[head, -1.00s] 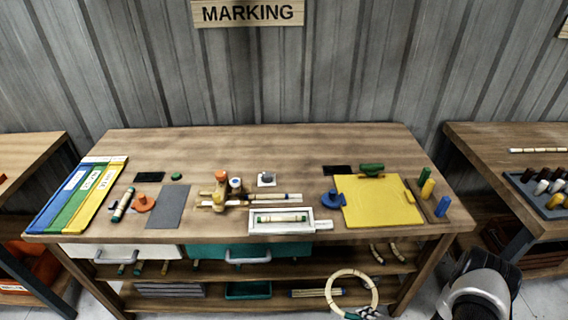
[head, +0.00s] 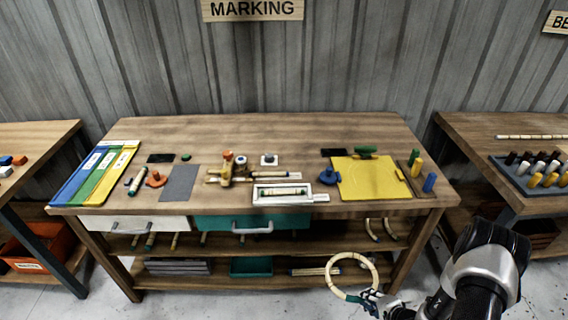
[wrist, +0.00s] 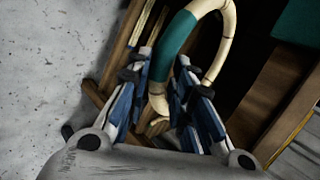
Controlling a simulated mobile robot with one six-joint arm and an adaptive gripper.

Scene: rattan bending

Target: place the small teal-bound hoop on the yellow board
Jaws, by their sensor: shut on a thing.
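The small hoop (head: 334,262) is pale rattan with a teal binding (wrist: 176,47) that shows in the wrist view. My gripper (head: 372,296) is shut on the hoop's lower right part in the head view. In the wrist view the fingers (wrist: 163,92) stand on either side of the rattan. The hoop is held in front of the bench, below the height of its top. The yellow board (head: 371,178) lies flat on the right part of the bench top, and its middle is bare.
A green clamp-like piece (head: 365,151) sits at the board's back edge. A blue knobbed piece (head: 328,176) is at its left. Green, yellow and blue pegs (head: 429,183) stand at its right. A white tray (head: 285,201) holds a rattan piece. Lower shelves (head: 270,282) hold stock.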

